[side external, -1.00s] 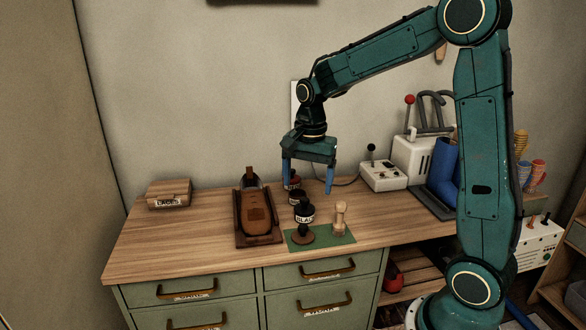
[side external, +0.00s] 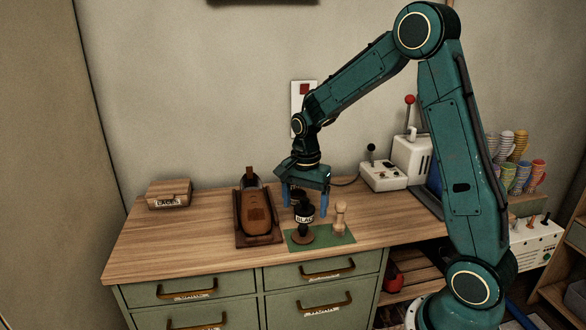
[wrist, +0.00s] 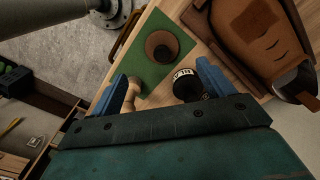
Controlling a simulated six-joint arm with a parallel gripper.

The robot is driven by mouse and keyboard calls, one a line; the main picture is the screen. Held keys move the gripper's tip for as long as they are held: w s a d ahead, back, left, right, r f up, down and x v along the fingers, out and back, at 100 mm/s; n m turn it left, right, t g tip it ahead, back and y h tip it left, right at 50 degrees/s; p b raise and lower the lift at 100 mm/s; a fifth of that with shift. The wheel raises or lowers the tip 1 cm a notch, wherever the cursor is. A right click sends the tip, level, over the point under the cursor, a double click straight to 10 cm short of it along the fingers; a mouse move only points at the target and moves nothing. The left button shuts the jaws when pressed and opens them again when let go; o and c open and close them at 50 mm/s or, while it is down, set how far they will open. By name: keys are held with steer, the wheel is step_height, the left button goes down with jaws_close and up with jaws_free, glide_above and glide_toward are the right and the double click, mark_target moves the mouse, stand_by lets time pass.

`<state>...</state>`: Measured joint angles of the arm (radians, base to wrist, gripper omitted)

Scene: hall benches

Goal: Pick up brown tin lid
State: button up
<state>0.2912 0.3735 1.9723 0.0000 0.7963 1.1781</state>
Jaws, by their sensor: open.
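My gripper (side external: 306,211) is open, with its two blue fingers pointing down over the bench top; the fingers also show in the wrist view (wrist: 164,76). A dark tin (side external: 297,194) stands partly hidden between the fingers, behind the tin labelled black (side external: 305,216). I cannot make out a brown lid on it. In the wrist view the black-labelled tin (wrist: 187,86) sits near the right finger, and whatever is below my gripper body is hidden. Nothing is visibly held.
A leather shoe on a stand (side external: 257,221) is to the left, a wooden box (side external: 168,193) further left. A white control box (side external: 384,176) stands right.

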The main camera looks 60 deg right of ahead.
mark_target(303, 226)
steer(key=shift+f, duration=1.55)
steer(key=shift+f, duration=0.1)
steer(key=shift+w+f, duration=0.15)
steer(key=shift+f, duration=2.35)
steer(key=c, duration=1)
